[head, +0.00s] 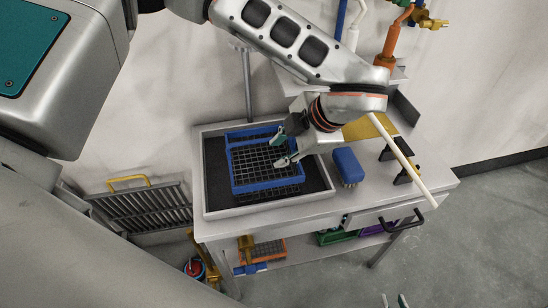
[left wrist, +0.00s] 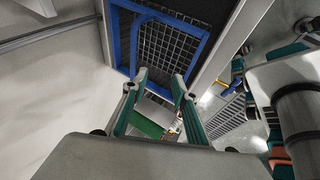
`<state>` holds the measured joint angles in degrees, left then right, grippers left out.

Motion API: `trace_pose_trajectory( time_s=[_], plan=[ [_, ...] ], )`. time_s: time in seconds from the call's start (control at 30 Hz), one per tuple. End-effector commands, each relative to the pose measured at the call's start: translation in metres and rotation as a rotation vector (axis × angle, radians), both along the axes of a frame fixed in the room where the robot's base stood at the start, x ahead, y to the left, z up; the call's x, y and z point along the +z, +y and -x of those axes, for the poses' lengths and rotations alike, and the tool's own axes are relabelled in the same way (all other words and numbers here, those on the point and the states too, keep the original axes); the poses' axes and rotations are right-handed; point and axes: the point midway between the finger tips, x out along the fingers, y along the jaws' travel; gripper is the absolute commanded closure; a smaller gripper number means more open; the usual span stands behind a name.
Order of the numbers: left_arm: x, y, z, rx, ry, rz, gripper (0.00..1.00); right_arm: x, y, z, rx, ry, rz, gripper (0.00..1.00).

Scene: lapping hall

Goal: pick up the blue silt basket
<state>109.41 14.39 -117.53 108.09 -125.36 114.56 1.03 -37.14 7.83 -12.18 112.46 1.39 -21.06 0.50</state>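The blue silt basket (head: 262,186), with a blue rim and dark wire mesh, lies in a shallow dark-floored tray (head: 210,208) on the grey bench. My left gripper (head: 282,150) is over the basket's right side in the head view, its fingers apart. In the left wrist view, the open green-sided fingers (left wrist: 159,82) point at the near end of the basket (left wrist: 134,45), with nothing between them. I cannot tell whether they touch the rim. My right gripper (head: 394,300) shows only its two separated fingertips at the bottom edge of the head view, empty.
A blue brush (head: 348,166) stands right of the tray. A pale rod (head: 405,162) slants over black holders at the bench's right. A drawer with a black handle (head: 406,221) is below. A grey rack (head: 145,208) stands left. Floor at the right is clear.

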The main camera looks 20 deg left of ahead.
Motion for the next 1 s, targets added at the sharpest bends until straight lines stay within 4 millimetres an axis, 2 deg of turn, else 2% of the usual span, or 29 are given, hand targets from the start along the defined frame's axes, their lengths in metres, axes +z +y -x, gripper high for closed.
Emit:
trace_pose_trajectory(
  time_s=[0.03, 0.1, 0.2, 0.8, 1.0],
  plan=[
    [0.010, 0.011, -0.009, 0.016, -0.038, -0.032, 0.72, 0.000, 0.000, -0.001, 0.000, -0.003, -0.001, 0.77],
    [0.018, 0.021, -0.016, 0.032, -0.071, -0.060, 0.72, 0.001, 0.000, -0.001, 0.001, -0.005, -0.002, 0.77],
    [0.019, 0.029, -0.020, 0.043, -0.086, -0.076, 0.72, 0.001, 0.000, -0.001, 0.002, -0.006, 0.000, 0.77],
    [-0.034, 0.070, -0.034, 0.042, -0.085, -0.073, 0.72, 0.005, -0.002, 0.000, 0.003, 0.001, 0.005, 0.77],
    [-0.038, 0.073, -0.035, 0.040, -0.086, -0.074, 0.72, 0.005, -0.002, 0.000, 0.003, 0.001, 0.005, 0.77]
  ],
)
